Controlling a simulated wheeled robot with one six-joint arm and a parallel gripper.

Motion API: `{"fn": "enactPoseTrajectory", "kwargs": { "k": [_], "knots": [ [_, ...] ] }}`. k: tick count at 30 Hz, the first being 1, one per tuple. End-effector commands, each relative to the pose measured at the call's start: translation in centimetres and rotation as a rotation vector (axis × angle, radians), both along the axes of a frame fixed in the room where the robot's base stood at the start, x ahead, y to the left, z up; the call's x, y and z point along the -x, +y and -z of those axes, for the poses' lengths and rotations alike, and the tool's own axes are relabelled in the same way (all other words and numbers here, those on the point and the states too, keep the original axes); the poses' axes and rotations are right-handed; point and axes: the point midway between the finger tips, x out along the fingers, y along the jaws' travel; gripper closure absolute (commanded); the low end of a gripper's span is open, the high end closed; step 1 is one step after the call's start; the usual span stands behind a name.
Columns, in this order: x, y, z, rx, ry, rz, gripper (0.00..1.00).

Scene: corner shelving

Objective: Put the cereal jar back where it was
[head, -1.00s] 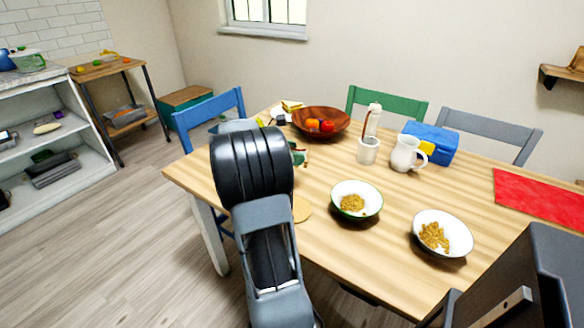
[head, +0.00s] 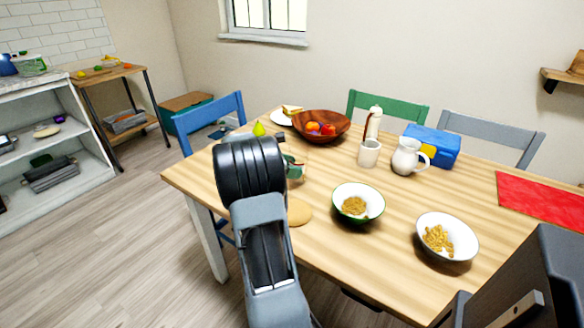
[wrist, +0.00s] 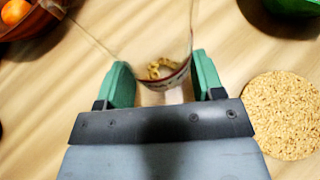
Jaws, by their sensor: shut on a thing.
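The cereal jar (wrist: 163,72) is clear, with a little golden cereal inside near its bottom. In the wrist view my gripper (wrist: 161,62) has its two green fingers on either side of the jar, shut on it. In the head view the jar (head: 297,168) shows partly past the right side of my arm, low over the table or on it; I cannot tell which. A round tan cork mat (head: 299,212) lies bare near the table's front edge. In the wrist view the mat (wrist: 284,115) is to the right of my gripper, apart from the jar.
Two bowls of cereal, one green-rimmed (head: 368,203) and one white (head: 447,250), stand to the right. A pear (head: 258,129) is at the back left.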

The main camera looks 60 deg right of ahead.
Motion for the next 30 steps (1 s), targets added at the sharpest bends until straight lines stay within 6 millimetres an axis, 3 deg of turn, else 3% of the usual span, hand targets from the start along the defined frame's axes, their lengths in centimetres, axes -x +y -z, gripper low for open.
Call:
{"fn": "enactPoseTrajectory", "kwargs": {
  "k": [5,6,13,23,30],
  "knots": [
    [0.0,0.0,0.3,0.000,0.001,0.000,0.74],
    [0.0,0.0,0.4,-0.001,0.001,0.000,0.35],
    [0.0,0.0,0.3,-0.001,0.001,0.000,0.14],
    [0.0,0.0,-0.2,0.001,-0.001,-0.001,0.13],
    [-2.4,2.9,-1.8,0.001,0.001,-0.004,0.13]
  ]
}}
